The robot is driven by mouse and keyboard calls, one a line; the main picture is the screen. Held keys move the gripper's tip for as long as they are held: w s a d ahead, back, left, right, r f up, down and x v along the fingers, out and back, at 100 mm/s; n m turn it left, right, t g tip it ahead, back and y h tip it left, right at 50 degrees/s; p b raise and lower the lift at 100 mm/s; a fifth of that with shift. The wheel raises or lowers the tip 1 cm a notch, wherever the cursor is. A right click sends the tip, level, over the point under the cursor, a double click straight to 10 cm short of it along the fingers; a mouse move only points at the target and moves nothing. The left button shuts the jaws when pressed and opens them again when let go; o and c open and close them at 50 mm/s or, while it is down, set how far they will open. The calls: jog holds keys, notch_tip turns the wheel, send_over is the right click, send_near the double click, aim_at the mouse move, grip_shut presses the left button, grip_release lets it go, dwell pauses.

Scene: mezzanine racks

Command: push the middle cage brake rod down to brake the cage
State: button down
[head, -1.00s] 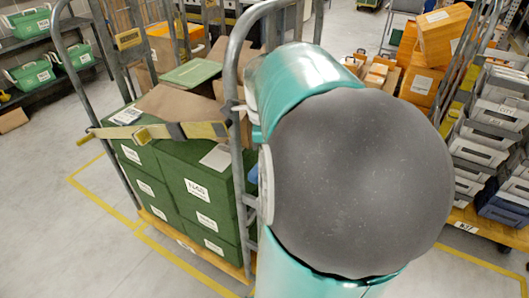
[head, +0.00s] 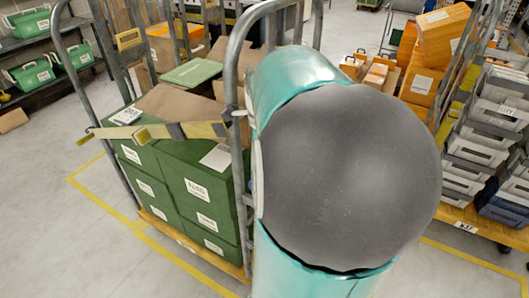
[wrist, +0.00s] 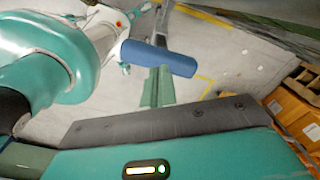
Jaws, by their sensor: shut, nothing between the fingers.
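The middle cage (head: 231,75) is a grey tubular frame loaded with green boxes, left of my arm in the head view. In the wrist view a blue cylinder (wrist: 160,58), which looks like the brake rod's grip, lies across the picture with a slight tilt. In the head view my large arm joint hides the gripper and the rod.
A yellow strap (head: 165,131) crosses the cage's front. To the right stands another cage with grey trays (head: 480,145) and orange boxes (head: 445,35). Shelves with green bins (head: 32,72) are at far left. Yellow lines mark the open concrete floor (head: 60,240).

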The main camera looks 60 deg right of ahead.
notch_tip(320, 180, up, 5)
jog(key=shift+r, duration=0.15)
dwell(0.3)
dwell(0.4)
jog(key=w+a+n+t, duration=0.2)
jog(key=a+n+t, duration=0.3)
jog(key=a+n, duration=2.4)
jog(key=shift+a+f+t, duration=0.3)
jog(key=shift+a+f, duration=0.15)
jog(key=shift+a, duration=0.25)
